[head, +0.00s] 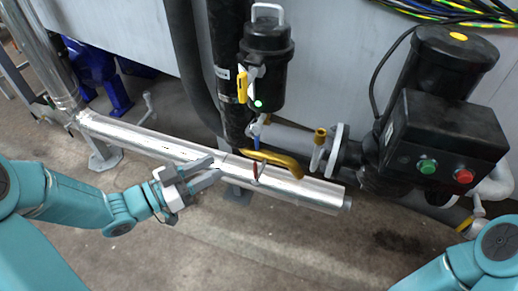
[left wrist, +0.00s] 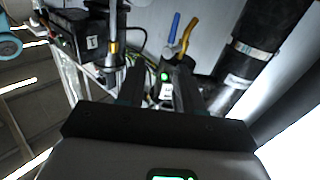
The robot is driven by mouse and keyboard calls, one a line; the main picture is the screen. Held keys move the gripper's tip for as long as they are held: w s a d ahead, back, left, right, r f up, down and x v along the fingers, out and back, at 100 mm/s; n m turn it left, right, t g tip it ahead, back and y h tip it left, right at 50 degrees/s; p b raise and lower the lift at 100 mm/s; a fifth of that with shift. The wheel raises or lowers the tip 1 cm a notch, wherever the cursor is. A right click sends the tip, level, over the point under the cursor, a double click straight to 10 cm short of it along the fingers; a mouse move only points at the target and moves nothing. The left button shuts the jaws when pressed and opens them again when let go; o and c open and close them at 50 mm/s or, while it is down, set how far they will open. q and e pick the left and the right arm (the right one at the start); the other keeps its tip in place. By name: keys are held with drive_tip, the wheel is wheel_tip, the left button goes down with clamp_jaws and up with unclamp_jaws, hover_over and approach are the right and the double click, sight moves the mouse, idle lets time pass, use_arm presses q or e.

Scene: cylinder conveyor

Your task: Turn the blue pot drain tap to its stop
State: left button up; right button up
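The black pot (head: 266,65) hangs at the centre of the head view, with a lit green lamp near its bottom. The small blue tap handle (head: 254,129) is below it, above a curved brass spout (head: 275,160). In the left wrist view the blue handle (left wrist: 174,27) stands beside the brass spout (left wrist: 188,36), beyond the fingers. My left gripper (head: 214,166) is open and empty, left of and below the tap, apart from it. Its two dark fingers (left wrist: 160,90) frame the lamp and label in the wrist view. My right gripper is out of view.
A shiny metal pipe (head: 140,138) runs across behind my left gripper. A yellow lever (head: 242,86) is on the pot's left side. A black motor box (head: 445,140) with green and red buttons stands at right. The floor (head: 280,250) in front is clear.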

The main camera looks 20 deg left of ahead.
sight(257, 141)
use_arm(q)
drive_tip(key=b+x, duration=0.1)
drive_tip(key=x, duration=0.4)
drive_tip(key=a+b+x, duration=0.1)
drive_tip(key=x, duration=0.4)
drive_tip(key=w+f+b+x, duration=0.1)
drive_tip(key=x, duration=0.4)
drive_tip(key=shift+w+a+f, duration=0.1)
drive_tip(key=shift+w+a, duration=0.05)
drive_tip(key=shift+a, duration=0.15)
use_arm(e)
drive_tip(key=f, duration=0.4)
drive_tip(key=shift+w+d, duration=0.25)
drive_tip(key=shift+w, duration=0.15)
use_arm(q)
clamp_jaws()
